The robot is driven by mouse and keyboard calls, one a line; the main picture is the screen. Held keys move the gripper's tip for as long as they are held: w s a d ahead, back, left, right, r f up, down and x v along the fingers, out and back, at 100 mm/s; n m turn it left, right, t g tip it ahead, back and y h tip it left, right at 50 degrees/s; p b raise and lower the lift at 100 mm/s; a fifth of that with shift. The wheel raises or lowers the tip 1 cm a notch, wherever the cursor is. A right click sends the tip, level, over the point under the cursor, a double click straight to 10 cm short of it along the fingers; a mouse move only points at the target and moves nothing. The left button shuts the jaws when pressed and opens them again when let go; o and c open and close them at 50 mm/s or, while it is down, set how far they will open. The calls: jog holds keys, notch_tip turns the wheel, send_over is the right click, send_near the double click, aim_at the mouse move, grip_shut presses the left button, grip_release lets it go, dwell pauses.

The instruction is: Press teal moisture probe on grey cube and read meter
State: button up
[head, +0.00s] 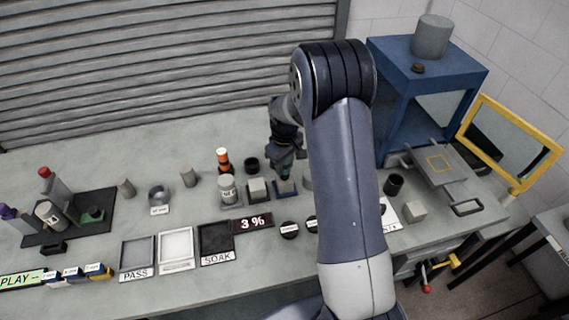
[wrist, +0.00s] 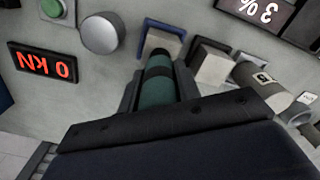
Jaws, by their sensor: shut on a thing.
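My gripper (wrist: 158,85) is shut on the teal moisture probe (wrist: 157,92), whose dark end points away from the wrist. In the head view my gripper (head: 284,168) is above a small blue pad (head: 287,190), and the probe is mostly hidden by it. The probe's dark end overlaps the blue pad (wrist: 147,40) in the wrist view; I cannot tell if they touch. The grey cube (head: 257,186) sits on a dark base just left of the blue pad. It also shows in the wrist view (wrist: 213,68), beside the probe and apart from it. The meter (head: 253,223) reads 3 %.
A grey labelled cylinder (head: 227,188) stands left of the cube. PASS (head: 136,254) and SOAK (head: 216,243) trays lie in front. A blue frame (head: 388,120) stands to the right. A red display (wrist: 43,65) reads 0 kN.

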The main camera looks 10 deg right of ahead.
jog(key=shift+f+b, duration=0.45)
jog(key=shift+f, duration=0.05)
dwell(1.4)
jog(key=shift+r+p, duration=2.15)
jog(key=shift+r, duration=1.45)
jog(key=shift+f, duration=0.1)
